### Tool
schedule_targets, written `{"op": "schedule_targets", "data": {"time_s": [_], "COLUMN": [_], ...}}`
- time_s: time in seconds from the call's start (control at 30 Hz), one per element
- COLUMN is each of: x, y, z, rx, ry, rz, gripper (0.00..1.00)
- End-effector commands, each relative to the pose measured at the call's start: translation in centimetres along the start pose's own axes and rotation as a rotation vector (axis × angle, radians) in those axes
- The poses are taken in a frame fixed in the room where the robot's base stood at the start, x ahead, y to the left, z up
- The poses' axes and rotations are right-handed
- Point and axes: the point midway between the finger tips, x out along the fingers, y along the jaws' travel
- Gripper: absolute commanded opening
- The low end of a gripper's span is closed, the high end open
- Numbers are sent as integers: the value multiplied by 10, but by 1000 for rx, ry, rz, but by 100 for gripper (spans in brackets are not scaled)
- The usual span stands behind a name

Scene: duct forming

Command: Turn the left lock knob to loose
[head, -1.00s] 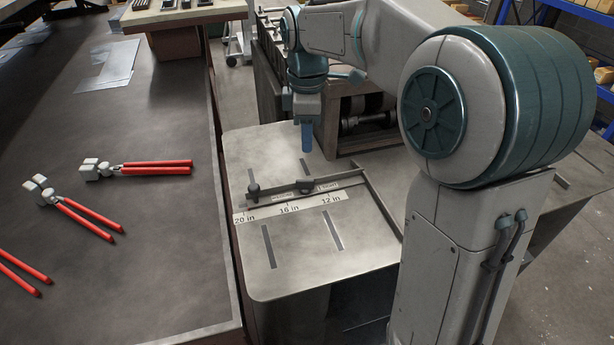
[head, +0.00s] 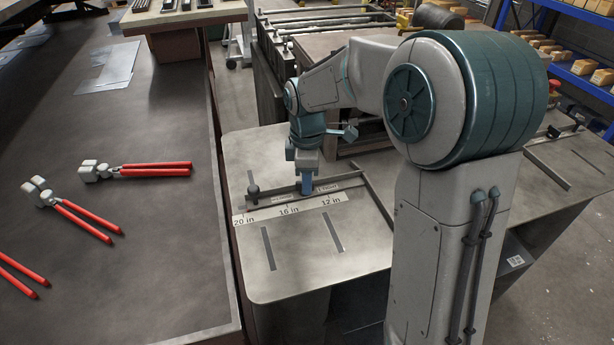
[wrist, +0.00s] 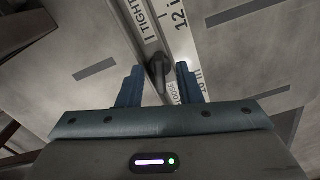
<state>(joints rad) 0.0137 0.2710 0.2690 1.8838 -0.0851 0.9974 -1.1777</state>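A dark lock knob (wrist: 157,67) sits on the metal fence bar, between a TIGHT label (wrist: 153,20) and a LOOSE label (wrist: 173,93) in the wrist view. My gripper (wrist: 159,70) is open, with one blue finger on each side of the knob. A gap shows between the knob and the right finger; contact on the left is unclear. In the head view my gripper (head: 306,190) points down at the fence bar and hides this knob. Which mark the knob is set to is hard to tell.
A dark post (head: 253,191) stands at the bar's left end, beside the inch scale (head: 290,208). The steel table (head: 300,270) is slotted. A similar fence (head: 553,134) is on the table at far right. Red-handled tools (head: 150,169) lie on the left bench.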

Motion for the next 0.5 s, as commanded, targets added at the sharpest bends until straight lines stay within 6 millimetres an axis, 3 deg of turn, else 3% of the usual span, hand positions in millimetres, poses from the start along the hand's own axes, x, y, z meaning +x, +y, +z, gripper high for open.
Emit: {"op": "schedule_targets", "data": {"time_s": [0.03, 0.13, 0.37, 0.5], "x": [0, 0, -1, -3], "y": [0, 0, 0, 1], "z": [0, 0, 0, 0], "rx": [0, 0, -16, -115], "ry": [0, 0, 0, 0], "rz": [0, 0, -1, -3], "gripper": [26, 0, 0, 0]}}
